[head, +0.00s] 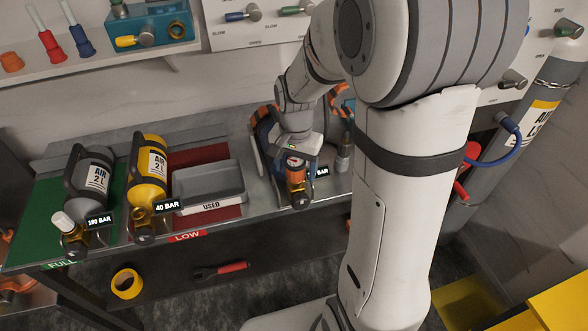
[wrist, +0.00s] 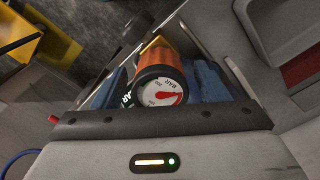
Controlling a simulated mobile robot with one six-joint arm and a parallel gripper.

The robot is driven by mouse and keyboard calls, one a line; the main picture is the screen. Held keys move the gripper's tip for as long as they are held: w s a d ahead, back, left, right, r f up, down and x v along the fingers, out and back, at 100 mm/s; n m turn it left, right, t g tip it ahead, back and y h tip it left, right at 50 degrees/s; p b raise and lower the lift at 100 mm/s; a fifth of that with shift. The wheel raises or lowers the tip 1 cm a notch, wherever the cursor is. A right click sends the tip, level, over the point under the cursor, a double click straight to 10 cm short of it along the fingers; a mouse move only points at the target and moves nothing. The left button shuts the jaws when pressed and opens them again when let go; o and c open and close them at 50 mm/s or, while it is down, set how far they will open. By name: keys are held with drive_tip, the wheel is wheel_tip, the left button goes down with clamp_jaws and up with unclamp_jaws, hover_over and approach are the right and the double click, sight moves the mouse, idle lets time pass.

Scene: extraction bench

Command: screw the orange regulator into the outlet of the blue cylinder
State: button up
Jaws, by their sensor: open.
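The orange regulator (head: 296,176) is upright at the front of the bench, below my gripper (head: 297,158). In the wrist view, the regulator (wrist: 152,68) shows its round gauge with a red needle between the two blue finger pads of my gripper (wrist: 160,82). The fingers are open around it. The blue cylinder (head: 264,130) lies on the bench behind, mostly hidden by my arm. A dark valve part shows directly below the regulator; whether the threads are engaged in the outlet cannot be told.
A grey tray (head: 238,181) marked USED sits left of my gripper.

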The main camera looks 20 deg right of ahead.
drive_tip(key=n, duration=0.7)
drive_tip(key=shift+n, duration=0.4)
drive_tip(key=n, duration=0.3)
drive_tip(key=shift+n, duration=0.4)
drive_tip(key=n, duration=0.3)
drive_tip(key=shift+n, duration=0.3)
drive_tip(key=n, duration=1)
drive_tip(key=shift+c, duration=0.2)
